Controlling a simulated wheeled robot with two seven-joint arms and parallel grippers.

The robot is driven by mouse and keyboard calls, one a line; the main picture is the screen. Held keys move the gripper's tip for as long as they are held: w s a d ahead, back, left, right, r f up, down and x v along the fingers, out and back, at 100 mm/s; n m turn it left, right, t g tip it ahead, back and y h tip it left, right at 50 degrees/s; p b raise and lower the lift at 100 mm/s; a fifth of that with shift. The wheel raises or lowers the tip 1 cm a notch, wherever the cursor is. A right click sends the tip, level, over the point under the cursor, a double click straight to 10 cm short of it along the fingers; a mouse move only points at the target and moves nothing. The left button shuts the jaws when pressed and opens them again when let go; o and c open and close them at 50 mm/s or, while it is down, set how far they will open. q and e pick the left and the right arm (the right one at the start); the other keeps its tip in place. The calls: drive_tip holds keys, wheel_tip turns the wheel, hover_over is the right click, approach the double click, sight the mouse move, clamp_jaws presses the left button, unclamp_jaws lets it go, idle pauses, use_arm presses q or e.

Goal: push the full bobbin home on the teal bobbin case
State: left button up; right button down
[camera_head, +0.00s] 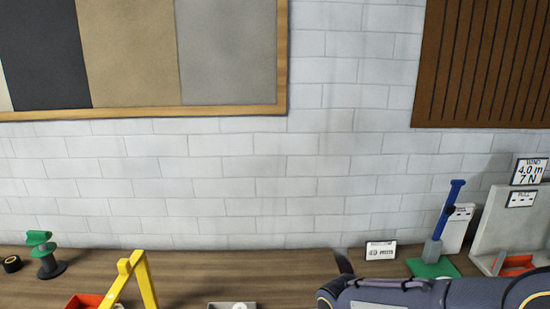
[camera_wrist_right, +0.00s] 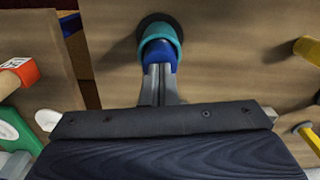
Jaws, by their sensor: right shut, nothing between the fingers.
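In the right wrist view, a teal ring-shaped part (camera_wrist_right: 166,30), seemingly the bobbin case, stands on a dark round base (camera_wrist_right: 143,26). A blue round part (camera_wrist_right: 159,51), seemingly the bobbin, sits at the teal part on the side toward me. My right gripper (camera_wrist_right: 161,72) is shut and empty, with its fingertips right at the blue part. The fingertips cover part of it, and I cannot tell whether they touch it or how deep it sits. In the head view my right forearm crosses the lower right. My left gripper is not in view.
In the head view, a green-topped stand (camera_head: 46,262), a yellow frame (camera_head: 140,275) and a red tray (camera_head: 84,302) stand at left. A blue lever (camera_head: 446,212) on a green base (camera_head: 433,268) and a grey bracket (camera_head: 524,230) stand at right. A label card (camera_head: 380,251) is near the wall.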

idle(0.3)
drive_tip(key=shift+r+p, duration=1.2)
drive_tip(key=shift+r, duration=0.35)
drive_tip(key=shift+w+r, duration=0.1)
drive_tip(key=shift+r, duration=0.25)
wheel_tip(320, 180, up, 6)
drive_tip(key=b, duration=0.1)
drive_tip(key=s+d+m+t+y, duration=0.2)
drive_tip(key=s+d, duration=0.2)
drive_tip(key=s, duration=0.4)
drive_tip(key=s+d+r+m+t+y, duration=0.1)
drive_tip(key=s+d+t, duration=0.2)
drive_tip(key=s+d, duration=0.2)
drive_tip(key=s, duration=0.3)
drive_tip(key=shift+s+m+t+y, duration=0.2)
drive_tip(key=shift+m+t+y, duration=0.1)
drive_tip(key=shift+m+y, duration=0.1)
